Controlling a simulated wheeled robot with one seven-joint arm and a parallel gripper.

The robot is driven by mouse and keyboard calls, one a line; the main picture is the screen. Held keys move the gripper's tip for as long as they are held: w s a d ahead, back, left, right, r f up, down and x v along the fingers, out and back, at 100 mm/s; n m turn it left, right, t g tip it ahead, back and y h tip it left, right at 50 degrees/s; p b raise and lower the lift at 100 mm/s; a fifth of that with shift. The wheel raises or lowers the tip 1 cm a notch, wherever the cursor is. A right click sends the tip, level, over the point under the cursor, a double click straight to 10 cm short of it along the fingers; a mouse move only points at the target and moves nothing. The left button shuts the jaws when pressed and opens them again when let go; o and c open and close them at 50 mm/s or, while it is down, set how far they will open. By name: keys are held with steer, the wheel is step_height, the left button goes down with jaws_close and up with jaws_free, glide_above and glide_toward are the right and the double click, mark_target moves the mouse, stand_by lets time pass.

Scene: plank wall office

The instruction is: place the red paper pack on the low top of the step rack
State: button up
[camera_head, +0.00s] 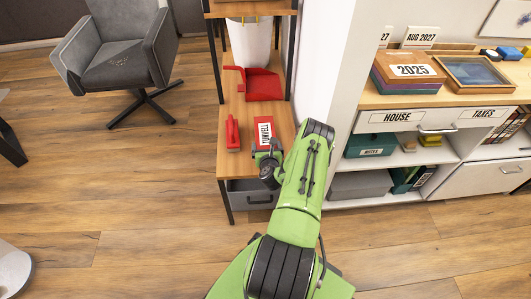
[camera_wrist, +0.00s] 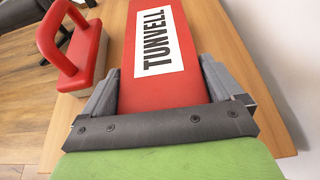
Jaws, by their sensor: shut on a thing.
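The red paper pack (camera_head: 264,131) has a white label reading TUNVELL and shows large in the wrist view (camera_wrist: 158,92). My gripper (camera_head: 267,152) is shut on its near end, with one finger on each side of the pack in the wrist view (camera_wrist: 160,88). The pack is over the low wooden top of the step rack (camera_head: 232,168), which also shows in the wrist view (camera_wrist: 240,75). I cannot tell whether the pack touches the top.
A red-handled brush or block (camera_head: 232,133) stands on the low top, left of the pack. A red dustpan (camera_head: 259,83) and a white bin (camera_head: 249,42) are farther back. A white wall (camera_head: 325,65) rises close on the right. Some bare wood shows around the pack.

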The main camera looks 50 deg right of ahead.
step_height(320, 180, down, 3)
steer(key=shift+w+b, duration=0.1)
steer(key=shift+b, duration=0.45)
steer(key=shift+r, duration=0.15)
steer(key=o, duration=1)
steer(key=shift+o, duration=0.2)
steer(key=shift+a, duration=0.1)
